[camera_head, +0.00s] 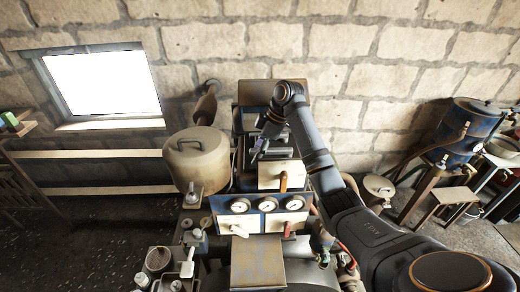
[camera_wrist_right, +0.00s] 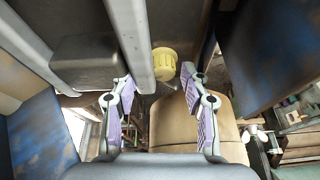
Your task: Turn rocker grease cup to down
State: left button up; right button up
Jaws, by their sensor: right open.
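A yellow ribbed round cap (camera_wrist_right: 164,63), which looks like the rocker grease cup, shows in the right wrist view. It sits under dark metal parts, just beyond and between my fingertips. A grey metal bar passes close to its left side. I cannot make the cap out in the head view. In the head view my right gripper (camera_head: 258,154) hangs over the upper part of the engine, above the gauge panel. My left gripper is not in view.
A panel with round gauges (camera_head: 241,206) faces the front of the engine. A large tan pot-shaped tank (camera_head: 196,158) stands at its left. Dark upright plates flank my right gripper in the wrist view.

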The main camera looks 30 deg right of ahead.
jog(key=shift+s+r, duration=0.1)
jog(key=shift+s, duration=0.15)
jog(key=shift+c, duration=0.4)
jog(key=shift+d, duration=0.1)
jog(key=shift+c, duration=1.2)
grip_shut()
